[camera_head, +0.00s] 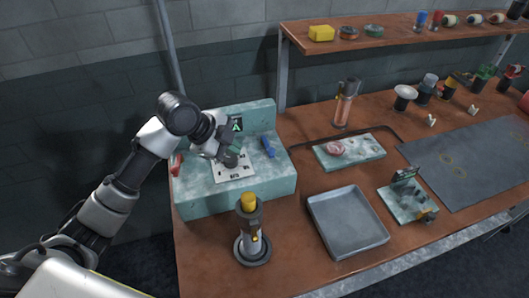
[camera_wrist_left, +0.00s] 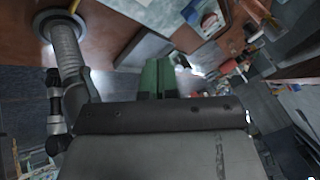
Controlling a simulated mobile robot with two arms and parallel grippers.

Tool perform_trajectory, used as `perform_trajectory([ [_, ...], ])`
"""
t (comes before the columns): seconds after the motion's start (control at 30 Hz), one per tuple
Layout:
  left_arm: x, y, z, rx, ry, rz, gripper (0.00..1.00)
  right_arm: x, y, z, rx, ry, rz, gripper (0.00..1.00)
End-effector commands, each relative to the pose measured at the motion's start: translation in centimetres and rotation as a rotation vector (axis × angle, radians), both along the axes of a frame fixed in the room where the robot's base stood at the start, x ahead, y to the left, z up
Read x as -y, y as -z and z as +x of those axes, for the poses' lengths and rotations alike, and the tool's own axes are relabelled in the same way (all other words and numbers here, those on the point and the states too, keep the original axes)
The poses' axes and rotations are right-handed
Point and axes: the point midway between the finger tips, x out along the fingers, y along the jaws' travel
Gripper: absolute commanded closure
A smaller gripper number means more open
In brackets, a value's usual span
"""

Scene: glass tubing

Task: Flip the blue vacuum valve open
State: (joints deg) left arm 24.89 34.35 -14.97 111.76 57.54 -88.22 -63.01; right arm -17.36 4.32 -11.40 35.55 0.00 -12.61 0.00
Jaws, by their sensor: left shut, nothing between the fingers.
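The blue vacuum valve (camera_head: 268,146) is a small blue lever on the right part of the pale teal console (camera_head: 275,178), tilted up against its back. My left gripper (camera_head: 231,160) is over the white printed panel (camera_head: 235,174) of the console, to the left of the blue valve and apart from it. It is shut and empty. In the left wrist view its green-tipped fingers (camera_wrist_left: 158,80) are together, and I cannot make out the valve there. My right gripper is not in view.
A red part (camera_head: 176,164) sits at the console's left end. A yellow-topped torch-like cylinder (camera_head: 249,225) stands in front of the console. A grey tray (camera_head: 348,222) and a teal slab (camera_head: 370,150) lie to the right. A shelf (camera_head: 400,37) runs along the back.

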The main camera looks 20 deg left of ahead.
Motion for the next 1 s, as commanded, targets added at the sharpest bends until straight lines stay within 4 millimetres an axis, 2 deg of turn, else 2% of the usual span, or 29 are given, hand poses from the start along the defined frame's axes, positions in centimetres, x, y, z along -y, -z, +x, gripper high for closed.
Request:
perform_trajectory([
  [0.13,0.4,0.5,0.2,-0.002,0.000,-0.003,1.00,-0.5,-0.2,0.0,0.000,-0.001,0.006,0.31],
  [0.27,1.2,1.8,0.9,-0.004,0.000,-0.005,1.00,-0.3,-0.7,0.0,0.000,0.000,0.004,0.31],
  [0.63,4.8,8.2,3.8,-0.005,0.000,-0.004,1.00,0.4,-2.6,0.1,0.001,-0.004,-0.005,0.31],
  [0.8,5.1,8.1,6.2,-0.001,-0.002,-0.002,1.00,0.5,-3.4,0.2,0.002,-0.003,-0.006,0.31],
  [1.0,5.2,8.3,7.5,0.000,-0.002,0.000,1.00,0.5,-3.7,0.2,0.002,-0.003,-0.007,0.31],
])
